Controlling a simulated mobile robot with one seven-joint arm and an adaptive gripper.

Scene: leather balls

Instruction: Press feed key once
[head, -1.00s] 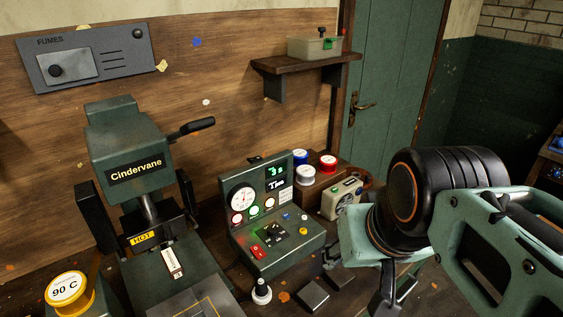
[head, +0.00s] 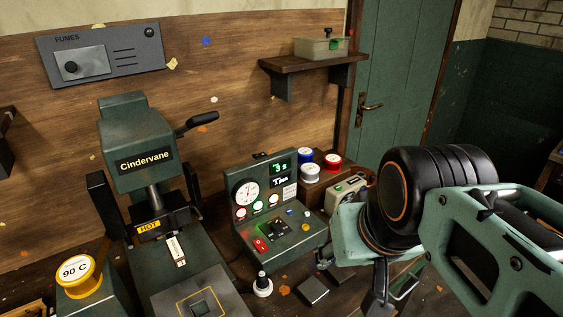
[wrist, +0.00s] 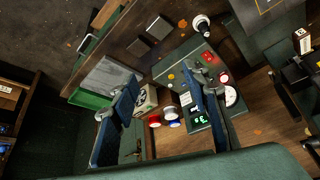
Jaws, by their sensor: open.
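The green control panel (head: 275,215) stands on the bench in mid-view. It has a white dial gauge (head: 247,190), small lit displays, a row of coloured lamps, a red key (head: 261,245), a black central control (head: 272,228) and small blue and yellow buttons. Which one is the feed key cannot be read. My gripper (head: 350,275) is open, just right of the panel, partly hidden by my wrist. In the wrist view my gripper (wrist: 165,85) has its two blue fingers apart. The right finger overlaps the panel (wrist: 178,62) there, and no contact can be made out.
The Cindervane press (head: 135,185) with its lever stands left of the panel. A black-and-white knob (head: 262,285) and dark flat pads (head: 312,290) lie in front. Coloured spools (head: 310,173) and a small cream device (head: 345,192) sit behind.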

